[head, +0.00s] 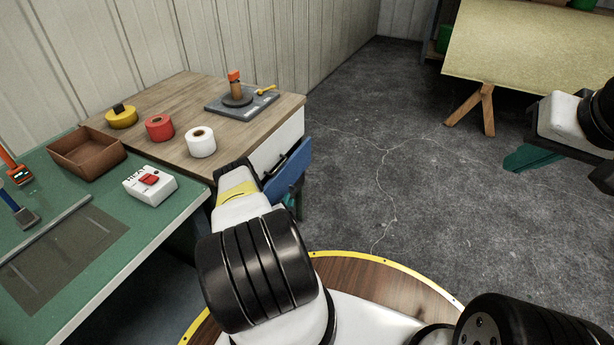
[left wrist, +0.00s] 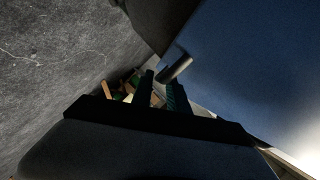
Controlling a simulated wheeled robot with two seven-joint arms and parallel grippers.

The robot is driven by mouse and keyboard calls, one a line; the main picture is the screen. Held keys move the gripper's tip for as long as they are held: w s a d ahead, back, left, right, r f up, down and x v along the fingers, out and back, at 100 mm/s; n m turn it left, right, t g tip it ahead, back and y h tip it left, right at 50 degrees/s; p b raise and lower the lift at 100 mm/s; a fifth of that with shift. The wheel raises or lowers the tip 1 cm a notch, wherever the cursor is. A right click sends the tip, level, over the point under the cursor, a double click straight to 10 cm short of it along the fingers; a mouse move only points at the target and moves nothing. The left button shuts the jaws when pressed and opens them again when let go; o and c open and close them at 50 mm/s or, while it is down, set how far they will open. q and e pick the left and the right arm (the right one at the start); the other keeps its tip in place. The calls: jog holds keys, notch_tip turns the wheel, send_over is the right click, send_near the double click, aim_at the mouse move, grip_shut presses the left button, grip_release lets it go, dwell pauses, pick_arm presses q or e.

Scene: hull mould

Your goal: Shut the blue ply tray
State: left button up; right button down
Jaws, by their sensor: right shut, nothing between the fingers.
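The blue ply tray (head: 289,172) is at the right end of the wooden-topped white cabinet. Its blue front stands out from the cabinet, with a dark gap behind it, so it is partly open. In the left wrist view the blue panel (left wrist: 245,65) fills the right side, with a short dark bar handle (left wrist: 175,70) on it. My left gripper (left wrist: 160,88) is open, fingers apart and empty, close to the handle; I cannot tell whether they touch. In the head view my left wrist hides the fingertips beside the tray front.
The cabinet top (head: 185,90) holds tape rolls and a grey board (head: 243,103). The green bench (head: 110,270) at left carries a brown box (head: 87,152) and a white switch box (head: 150,185). The grey floor (head: 370,160) right of the tray is open. A pale trestle board (head: 530,50) stands behind.

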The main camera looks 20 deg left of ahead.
aim_at(281, 194)
pick_arm(q)
jog(key=shift+x, duration=1.45)
jog(key=shift+c, duration=0.4)
grip_shut()
jog(key=shift+w+a, duration=0.1)
jog(key=shift+a, duration=2.05)
